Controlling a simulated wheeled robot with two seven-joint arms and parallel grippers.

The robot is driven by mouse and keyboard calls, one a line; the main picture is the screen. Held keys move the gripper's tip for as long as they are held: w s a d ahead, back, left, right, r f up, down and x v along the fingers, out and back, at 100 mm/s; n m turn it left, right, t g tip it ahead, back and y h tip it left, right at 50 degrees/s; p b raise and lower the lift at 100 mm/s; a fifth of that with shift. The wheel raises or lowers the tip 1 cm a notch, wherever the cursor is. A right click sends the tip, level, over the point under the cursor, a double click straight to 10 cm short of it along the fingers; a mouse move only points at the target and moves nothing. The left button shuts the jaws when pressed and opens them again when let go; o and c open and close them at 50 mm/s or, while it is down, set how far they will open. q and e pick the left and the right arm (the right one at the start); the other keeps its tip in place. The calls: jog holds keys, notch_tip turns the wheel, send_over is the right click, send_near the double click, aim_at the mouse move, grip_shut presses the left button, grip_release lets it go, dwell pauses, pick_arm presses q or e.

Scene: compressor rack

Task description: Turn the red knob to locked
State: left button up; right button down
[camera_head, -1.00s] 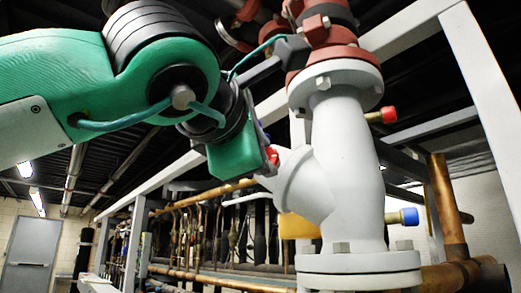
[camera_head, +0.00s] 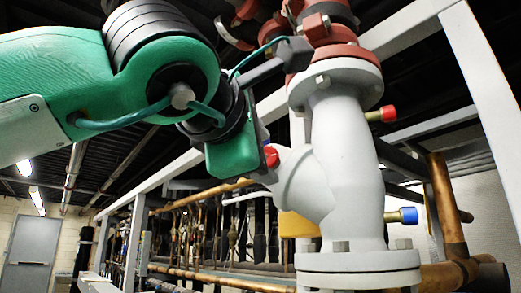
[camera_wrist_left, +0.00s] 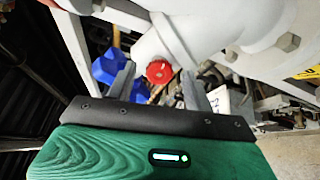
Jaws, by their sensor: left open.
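The red knob (camera_head: 271,157) sits on the end of a grey side branch of the large grey valve body (camera_head: 345,150). It also shows in the left wrist view (camera_wrist_left: 159,72) as a round red cap. My left gripper (camera_wrist_left: 158,80) is open, with one grey finger on each side of the knob in that view. I cannot tell whether the fingers touch it. In the head view the green left gripper body (camera_head: 233,150) is just left of the knob, and its fingers are mostly hidden. My right gripper is not in view.
A red-capped stub (camera_head: 388,114) and a blue-capped stub (camera_head: 408,216) stick out on the valve's right. Blue parts (camera_wrist_left: 108,66) are left of the knob in the wrist view. White frame beams (camera_head: 490,100) and copper pipes (camera_head: 445,200) surround the valve.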

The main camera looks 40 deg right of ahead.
pick_arm(q)
jog(key=shift+a, duration=0.1)
jog(key=b+v, duration=0.2)
jog(key=v, duration=1.1)
jog(key=shift+s+a, duration=0.2)
jog(key=shift+a, duration=0.1)
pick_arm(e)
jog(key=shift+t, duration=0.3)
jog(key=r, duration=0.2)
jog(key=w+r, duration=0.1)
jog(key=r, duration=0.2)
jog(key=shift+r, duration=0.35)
pick_arm(q)
jog(key=shift+w+f, duration=0.1)
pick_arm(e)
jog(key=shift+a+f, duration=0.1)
